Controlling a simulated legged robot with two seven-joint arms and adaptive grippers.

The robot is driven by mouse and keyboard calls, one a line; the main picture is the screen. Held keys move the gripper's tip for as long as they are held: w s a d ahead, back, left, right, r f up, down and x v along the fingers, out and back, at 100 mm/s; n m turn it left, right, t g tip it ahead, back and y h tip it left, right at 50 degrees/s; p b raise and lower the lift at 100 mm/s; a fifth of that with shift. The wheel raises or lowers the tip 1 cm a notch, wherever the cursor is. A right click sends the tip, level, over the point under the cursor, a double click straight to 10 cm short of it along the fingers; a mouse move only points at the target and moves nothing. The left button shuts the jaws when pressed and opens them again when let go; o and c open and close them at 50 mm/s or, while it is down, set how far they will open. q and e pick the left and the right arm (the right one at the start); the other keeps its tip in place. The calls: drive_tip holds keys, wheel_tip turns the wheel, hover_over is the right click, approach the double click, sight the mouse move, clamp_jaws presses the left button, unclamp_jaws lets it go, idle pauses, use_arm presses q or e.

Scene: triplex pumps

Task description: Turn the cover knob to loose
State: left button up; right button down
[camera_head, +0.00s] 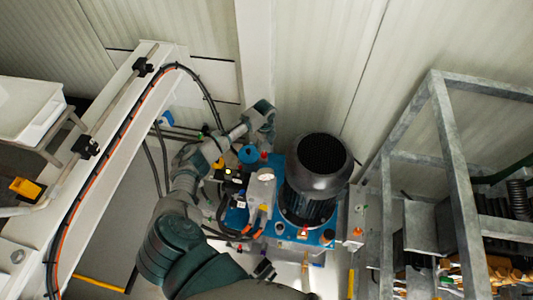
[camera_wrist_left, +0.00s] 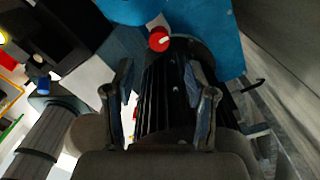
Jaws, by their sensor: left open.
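A small red knob (camera_wrist_left: 159,39) with a white mark on top shows at the upper middle of the left wrist view, beside a blue surface (camera_wrist_left: 205,30). It is probably the cover knob. A small red part also shows in the head view (camera_head: 264,156), next to a round blue part (camera_head: 248,154). My left gripper (camera_head: 264,138) is above this spot, with its fingers hard to make out there. In the left wrist view my left gripper (camera_wrist_left: 162,92) is open and empty, its two fingers apart and the knob beyond their tips. My right gripper is not in view.
A large dark motor (camera_head: 318,170) stands on the blue pump base right of my left arm; its ribbed body shows behind the fingers. A grey metal frame (camera_head: 440,130) is at the right. A white beam with cables (camera_head: 110,130) runs along the left.

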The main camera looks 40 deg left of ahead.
sight(264, 153)
use_arm(q)
drive_tip(key=f, duration=0.2)
drive_tip(key=a+f, duration=0.1)
drive_tip(key=f, duration=0.1)
drive_tip(key=f+b, duration=0.1)
drive_tip(key=f, duration=0.1)
drive_tip(key=shift+a+f, duration=0.1)
drive_tip(key=shift+a, duration=0.25)
drive_tip(key=shift+f, duration=0.35)
drive_tip(key=shift+d+f, duration=0.1)
drive_tip(key=shift+d, duration=0.5)
drive_tip(key=shift+d+r, duration=0.25)
drive_tip(key=shift+d, duration=0.1)
drive_tip(key=shift+a+f, duration=0.15)
drive_tip(key=shift+a, duration=0.3)
drive_tip(key=c, duration=0.9)
drive_tip(key=shift+s+a, duration=0.1)
drive_tip(key=shift+a, duration=0.15)
clamp_jaws()
drive_tip(key=shift+d, duration=0.3)
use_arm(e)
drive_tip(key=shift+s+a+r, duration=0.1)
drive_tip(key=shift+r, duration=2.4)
